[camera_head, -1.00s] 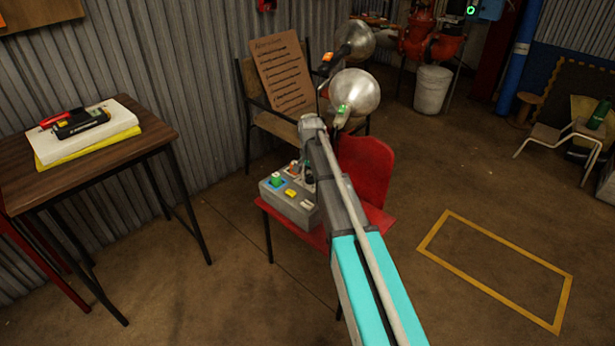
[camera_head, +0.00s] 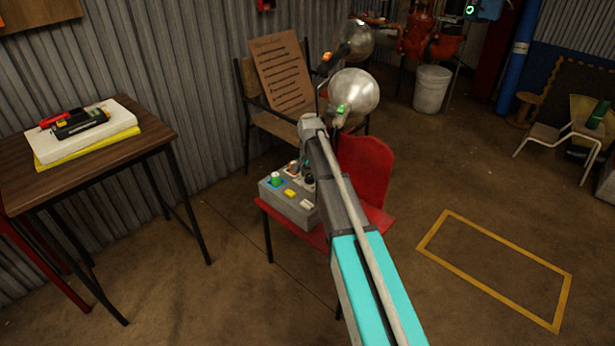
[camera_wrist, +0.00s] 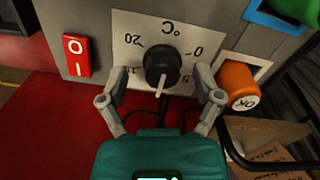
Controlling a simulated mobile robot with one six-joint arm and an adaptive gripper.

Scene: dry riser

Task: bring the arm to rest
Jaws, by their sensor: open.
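My gripper (camera_wrist: 160,100) is open in the wrist view, its two fingers on either side of a black round knob (camera_wrist: 162,68) with a white pointer. I cannot tell whether the fingers touch it. The knob sits on a white dial plate (camera_wrist: 130,28) marked °C on the grey control box (camera_wrist: 215,20). In the head view the box (camera_head: 290,203) stands on a red chair (camera_head: 368,168); my arm covers part of both and hides the gripper.
Beside the knob are a red rocker switch (camera_wrist: 76,56) and an orange OK button (camera_wrist: 238,84). Silver lamps (camera_head: 354,92) rise behind the arm. A wooden table (camera_head: 150,138) stands at left. The floor inside the yellow rectangle (camera_head: 560,300) is clear.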

